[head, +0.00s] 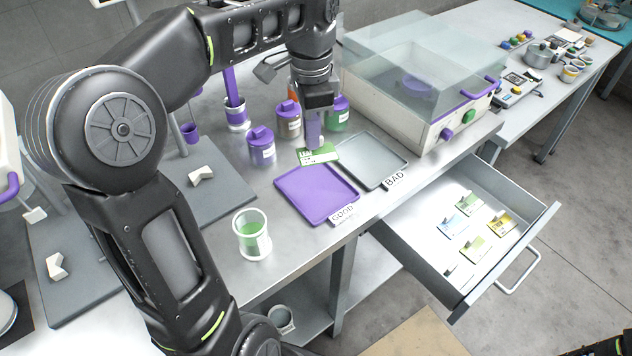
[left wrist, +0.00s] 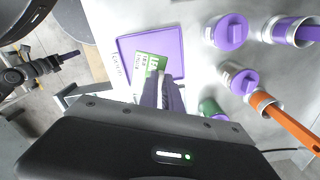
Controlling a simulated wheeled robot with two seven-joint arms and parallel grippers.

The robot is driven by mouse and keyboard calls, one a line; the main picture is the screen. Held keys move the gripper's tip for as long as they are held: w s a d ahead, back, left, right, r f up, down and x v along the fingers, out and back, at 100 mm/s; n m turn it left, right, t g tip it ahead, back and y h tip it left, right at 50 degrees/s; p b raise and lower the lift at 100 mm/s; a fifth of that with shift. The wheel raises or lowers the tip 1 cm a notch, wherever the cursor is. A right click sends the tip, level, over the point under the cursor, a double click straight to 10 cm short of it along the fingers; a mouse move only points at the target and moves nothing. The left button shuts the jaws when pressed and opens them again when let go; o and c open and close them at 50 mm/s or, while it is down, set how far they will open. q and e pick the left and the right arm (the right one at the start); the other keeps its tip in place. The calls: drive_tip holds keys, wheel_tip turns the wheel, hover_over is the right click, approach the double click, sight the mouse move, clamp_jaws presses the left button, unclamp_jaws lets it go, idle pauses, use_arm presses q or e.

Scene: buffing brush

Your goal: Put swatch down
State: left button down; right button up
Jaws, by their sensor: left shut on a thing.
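The swatch, a small green and white card (head: 320,154), is held by my left gripper (head: 314,146), which is shut on it. It hangs over the back edge of the purple GOOD tray (head: 317,196); I cannot tell whether it touches the tray. The left wrist view shows the swatch (left wrist: 148,66) at the gripper's fingertips (left wrist: 160,78), in front of the purple tray (left wrist: 170,45). The grey BAD tray (head: 372,160) is to the right and looks empty. What seems to be my right gripper (left wrist: 70,54) is at the left of the wrist view, its jaws unclear.
An open drawer (head: 420,232) at the right holds several swatches. Purple-lidded jars (head: 261,148) stand behind the trays. A cup of green stuff (head: 252,236) stands at the front left. A clear-lidded machine (head: 412,90) stands at the back right.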

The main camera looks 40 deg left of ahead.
use_arm(q)
wheel_tip(320, 180, down, 3)
drive_tip(key=shift+r+b, duration=0.1)
drive_tip(key=shift+b, duration=1.1)
wheel_tip(320, 180, down, 3)
drive_tip(key=shift+f, duration=0.1)
drive_tip(key=shift+w+f, duration=0.1)
drive_tip(key=shift+f, duration=0.05)
drive_tip(key=shift+f, duration=1.9)
drive_tip(key=shift+f, duration=0.1)
